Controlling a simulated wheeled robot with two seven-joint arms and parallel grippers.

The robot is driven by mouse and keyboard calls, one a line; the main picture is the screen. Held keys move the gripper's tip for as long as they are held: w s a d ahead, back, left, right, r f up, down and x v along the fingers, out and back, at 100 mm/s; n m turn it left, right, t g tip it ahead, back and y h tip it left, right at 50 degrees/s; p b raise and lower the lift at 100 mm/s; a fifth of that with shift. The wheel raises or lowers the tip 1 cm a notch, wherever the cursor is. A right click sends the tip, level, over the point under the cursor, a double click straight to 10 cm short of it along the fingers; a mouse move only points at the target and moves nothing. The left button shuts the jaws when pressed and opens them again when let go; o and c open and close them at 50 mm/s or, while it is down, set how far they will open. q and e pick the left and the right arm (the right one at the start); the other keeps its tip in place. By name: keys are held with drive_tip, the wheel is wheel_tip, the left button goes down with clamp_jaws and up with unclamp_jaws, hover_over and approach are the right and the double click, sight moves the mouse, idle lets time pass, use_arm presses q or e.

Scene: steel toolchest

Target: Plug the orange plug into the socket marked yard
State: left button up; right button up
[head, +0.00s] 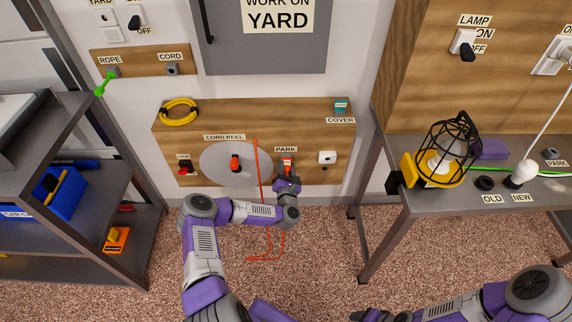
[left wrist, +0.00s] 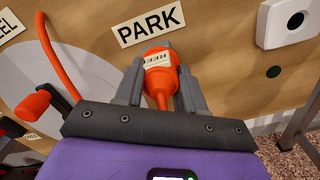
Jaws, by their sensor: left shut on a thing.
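The orange plug (left wrist: 160,75) stands at the PARK label (left wrist: 150,24) on the wooden board, with its cord end toward me. My left gripper (left wrist: 160,88) is shut on it, one grey finger on each side. In the head view the plug (head: 287,163) shows just above my left gripper (head: 287,182). A white wall socket (head: 105,17) sits under a partly cut-off YARD label at the upper left. My right gripper (head: 372,315) is at the bottom edge, dark and cut off, its fingers unclear.
The cord reel (head: 215,160) with orange handle is left of the plug, its orange cord (head: 268,245) hanging to the floor. A white socket (head: 327,157) is right of PARK, below a teal cover (head: 341,106). A shelf (head: 75,150) stands left, a lamp bench (head: 400,225) right.

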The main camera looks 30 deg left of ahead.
sight(286, 172)
use_arm(q)
drive_tip(key=shift+v, duration=0.75)
drive_tip(key=shift+p+v, duration=0.6)
drive_tip(key=shift+v, duration=0.45)
